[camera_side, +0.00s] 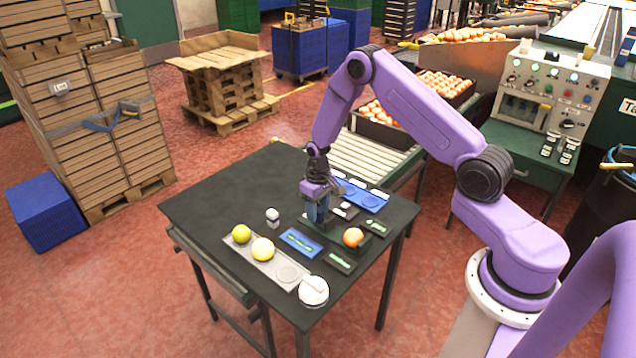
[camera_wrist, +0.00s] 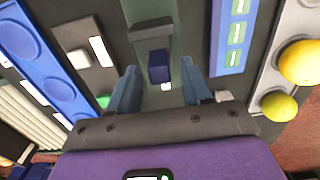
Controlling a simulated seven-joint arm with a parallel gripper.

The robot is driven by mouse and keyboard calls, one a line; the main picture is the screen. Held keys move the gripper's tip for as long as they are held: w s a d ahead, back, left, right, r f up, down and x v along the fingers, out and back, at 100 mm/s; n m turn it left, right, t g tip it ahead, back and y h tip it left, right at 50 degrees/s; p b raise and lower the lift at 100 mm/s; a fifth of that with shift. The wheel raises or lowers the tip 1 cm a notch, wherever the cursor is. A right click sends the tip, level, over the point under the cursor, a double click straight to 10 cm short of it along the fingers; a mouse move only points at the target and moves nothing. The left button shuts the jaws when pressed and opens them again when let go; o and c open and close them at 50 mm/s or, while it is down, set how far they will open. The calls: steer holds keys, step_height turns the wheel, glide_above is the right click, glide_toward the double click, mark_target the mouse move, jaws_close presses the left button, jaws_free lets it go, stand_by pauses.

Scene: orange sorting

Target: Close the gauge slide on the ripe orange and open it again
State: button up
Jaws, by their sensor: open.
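The ripe orange (camera_side: 353,237) rests against a dark block on the right part of the black table. My gripper (camera_side: 317,221) is low over the table, to the left of the orange. In the wrist view my gripper (camera_wrist: 160,76) is open, with a blue finger on each side of a small dark blue handle (camera_wrist: 158,68). The handle appears to belong to the gauge slide, on a grey-green strip with a dark bar (camera_wrist: 152,28) beyond it. Whether the fingers touch the handle cannot be told. The orange is out of the wrist view.
A pale tray (camera_side: 272,262) with two yellow fruits lies at the front left. A blue panel (camera_side: 300,242) lies beside it, and a blue tray (camera_side: 366,197) lies at the back right. A white round item (camera_side: 313,291) stands at the front corner. The table's left part is clear.

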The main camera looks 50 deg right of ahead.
mark_target(318, 209)
step_height(318, 209, up, 16)
steer(key=shift+r, duration=0.2)
steer(key=shift+a, duration=0.1)
stand_by(0.4)
steer(key=s+a+r+n, duration=0.3)
steer(key=s+a+r, duration=0.1)
steer(key=s+a, duration=0.3)
steer(key=s+a+r+n, duration=0.3)
steer(key=s+a, duration=0.3)
steer(key=s+r+n, duration=0.3)
steer(key=s+n, duration=0.3)
steer(key=s, duration=1.6)
steer(key=shift+n, duration=0.3)
